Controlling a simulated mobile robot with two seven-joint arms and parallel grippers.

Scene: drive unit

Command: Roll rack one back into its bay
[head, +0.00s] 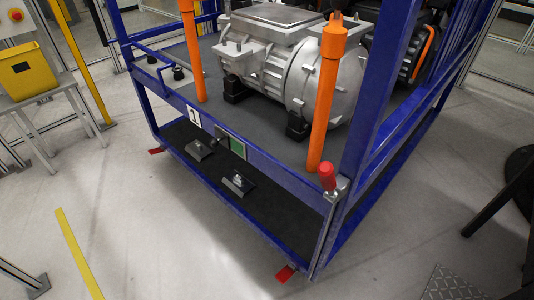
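Rack one (270,165) is a blue metal frame with a white plate marked "1" (193,116) on its front rail. It stands on the pale floor at an angle and fills the middle of the head view. A large grey drive unit (290,65) sits on its dark deck, behind two orange posts. A red knob (327,176) tops the near corner. Red pedals show low at the near corner (285,273) and the left corner (156,151). The rack's top is cut off. I cannot make out which area is its bay. Neither of my grippers is in view.
A yellow bin (28,72) stands on a grey table at the left, by a yellow post (80,60). A yellow strip (78,255) marks the floor at lower left. A dark object (515,185) is at the right edge. Bare floor (160,235) lies in front of the rack.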

